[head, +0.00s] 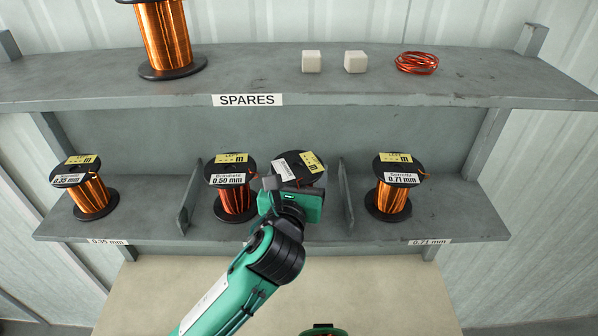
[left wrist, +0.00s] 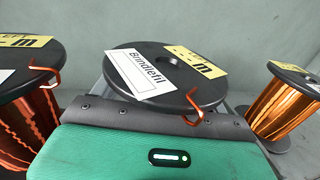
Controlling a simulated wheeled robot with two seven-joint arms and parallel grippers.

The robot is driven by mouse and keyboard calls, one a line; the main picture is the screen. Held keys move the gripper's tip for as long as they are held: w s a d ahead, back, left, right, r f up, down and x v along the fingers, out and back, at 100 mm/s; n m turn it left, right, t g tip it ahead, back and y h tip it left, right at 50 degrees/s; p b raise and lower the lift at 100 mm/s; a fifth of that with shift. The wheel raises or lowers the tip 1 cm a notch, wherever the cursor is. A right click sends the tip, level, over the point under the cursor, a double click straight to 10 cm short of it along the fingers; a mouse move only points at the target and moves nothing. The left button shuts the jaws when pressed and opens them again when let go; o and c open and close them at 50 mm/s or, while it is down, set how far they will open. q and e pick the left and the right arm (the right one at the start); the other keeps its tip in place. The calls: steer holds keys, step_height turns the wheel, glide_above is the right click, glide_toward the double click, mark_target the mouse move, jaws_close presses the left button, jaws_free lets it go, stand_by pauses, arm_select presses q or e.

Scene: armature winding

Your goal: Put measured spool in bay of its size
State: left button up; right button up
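A copper spool with a black flange (head: 299,165) stands in the middle bay of the lower shelf. Its white label reads Brindlefil in the left wrist view (left wrist: 145,76); no size can be read on it. My left gripper (head: 292,190) is right in front of this spool, below its top flange. The spool and gripper body hide the fingertips, so whether they are closed on it cannot be seen. A 0.50 mm spool (head: 233,190) stands just left of it in the same bay. A 0.35 mm spool (head: 87,190) is in the left bay, a 0.71 mm spool (head: 392,190) in the right bay.
Upright dividers (head: 188,196) and (head: 346,198) separate the bays of the lower shelf (head: 140,215). The upper shelf (head: 240,70), marked SPARES, overhangs it and holds a large spool (head: 164,38), two white blocks (head: 311,62) and a red wire coil (head: 417,62).

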arm_select(q)
steer(key=shift+r, duration=0.1)
steer(key=shift+s, duration=0.2)
steer(key=s, duration=0.3)
steer(key=s+a+b, duration=0.1)
steer(key=s, duration=0.3)
steer(key=s+a+b, duration=0.1)
steer(key=s, duration=0.3)
steer(key=shift+a, duration=0.1)
steer(key=shift+s, duration=0.2)
